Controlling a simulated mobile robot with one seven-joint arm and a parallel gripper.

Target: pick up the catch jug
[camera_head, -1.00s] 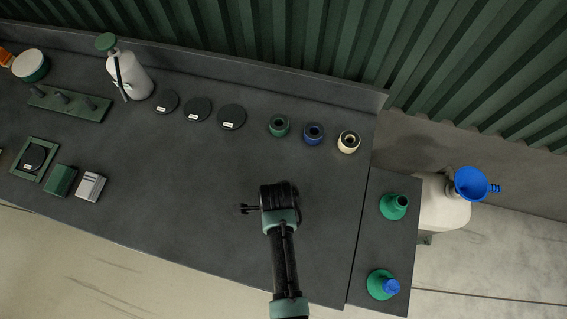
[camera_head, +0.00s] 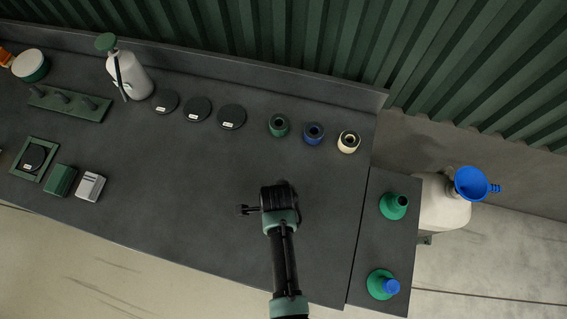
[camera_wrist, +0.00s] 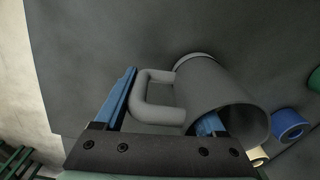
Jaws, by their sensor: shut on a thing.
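The catch jug (camera_wrist: 205,88) is a grey cylinder with a loop handle (camera_wrist: 140,98), seen close up in the wrist view. Its open mouth faces the lower right of that view. My gripper (camera_wrist: 170,96) is shut on the jug, with one blue finger left of the handle and the other at the jug's mouth, partly hidden by the wall. I cannot tell exactly how the fingers bear on it. In the head view my gripper is over the bare middle of the dark bench (camera_head: 190,190), and my arm hides the jug.
Green, blue and cream rings (camera_head: 313,133) lie behind my gripper, with black discs (camera_head: 231,117) and a white pump bottle (camera_head: 130,78) farther left. Two green cone-shaped pieces (camera_head: 393,206) stand on the right-hand panel. A blue funnel (camera_head: 470,183) tops a pale container beyond it.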

